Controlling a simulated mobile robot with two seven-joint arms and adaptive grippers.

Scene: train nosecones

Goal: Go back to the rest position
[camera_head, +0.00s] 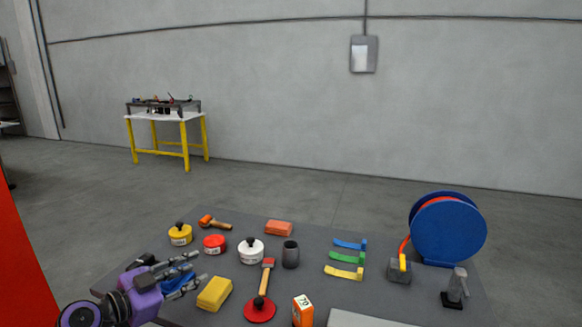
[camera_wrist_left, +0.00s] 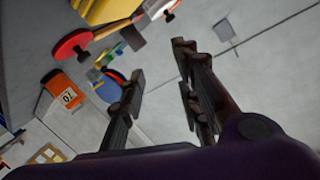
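My left gripper (camera_head: 199,267), with a purple body, comes in at the lower left of the head view, over the left part of the grey table (camera_head: 330,225). In the left wrist view its dark fingers (camera_wrist_left: 159,60) stand apart with nothing between them. Part of the blue items by the fingers in the head view is hidden by the gripper. My right gripper is in neither view.
A yellow block (camera_head: 214,293) lies just right of my left gripper. A red pot (camera_head: 215,243), white pot (camera_head: 251,250), dark cup (camera_head: 290,254) and blue reel (camera_head: 449,230) stand on the table. A yellow-legged workbench (camera_head: 185,145) stands far off by the wall.

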